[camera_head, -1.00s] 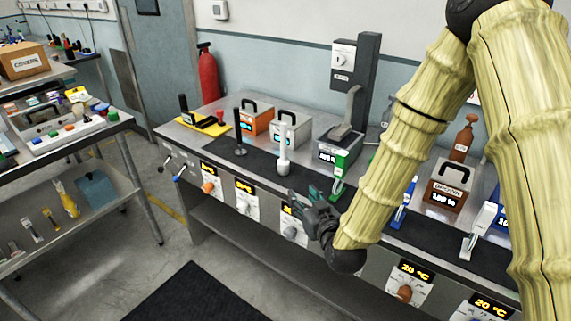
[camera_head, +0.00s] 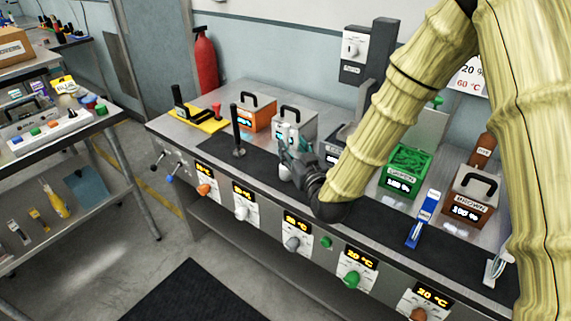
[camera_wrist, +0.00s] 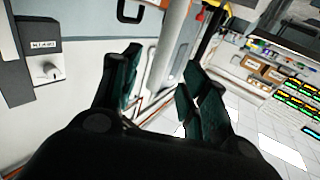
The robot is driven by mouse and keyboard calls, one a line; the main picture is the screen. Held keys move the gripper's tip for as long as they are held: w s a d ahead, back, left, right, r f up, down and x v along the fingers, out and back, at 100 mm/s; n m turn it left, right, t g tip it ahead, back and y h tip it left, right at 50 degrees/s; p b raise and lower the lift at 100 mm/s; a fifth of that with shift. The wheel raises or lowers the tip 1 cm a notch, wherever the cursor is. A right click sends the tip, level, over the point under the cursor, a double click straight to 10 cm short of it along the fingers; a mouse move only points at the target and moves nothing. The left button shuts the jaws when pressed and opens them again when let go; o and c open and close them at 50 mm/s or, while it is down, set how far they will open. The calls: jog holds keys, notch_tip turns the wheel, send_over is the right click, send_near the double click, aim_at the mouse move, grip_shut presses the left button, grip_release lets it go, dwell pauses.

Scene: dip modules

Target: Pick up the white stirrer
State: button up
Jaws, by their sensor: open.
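The white stirrer (camera_head: 286,172) stands upright on the bench in the head view. Its rounded lower end shows, while my gripper covers much of its shaft. My gripper (camera_head: 288,138) is at the stirrer, with dark teal fingers apart. In the wrist view, a white rod (camera_wrist: 168,50), which looks like the stirrer's shaft, runs between the open fingers of my gripper (camera_wrist: 165,85). I cannot tell whether either finger touches it.
A black stirrer (camera_head: 238,130) stands just left. Behind are an orange box (camera_head: 257,116) and a grey box (camera_head: 296,122). To the right are a green box (camera_head: 407,165), a blue stirrer (camera_head: 422,220) and a brown box (camera_head: 468,200). Knobs line the bench front.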

aim_at(288, 139)
jog(key=shift+w+a, duration=0.1)
jog(key=shift+w, duration=0.3)
jog(key=shift+w+a+r+p, duration=0.15)
jog(key=shift+w+r+p, duration=0.05)
jog(key=shift+w+p, duration=0.2)
jog(key=shift+p+x, duration=0.75)
jog(key=shift+x, duration=1.4)
jog(key=shift+f, duration=0.1)
jog(key=shift+c, duration=0.2)
grip_shut()
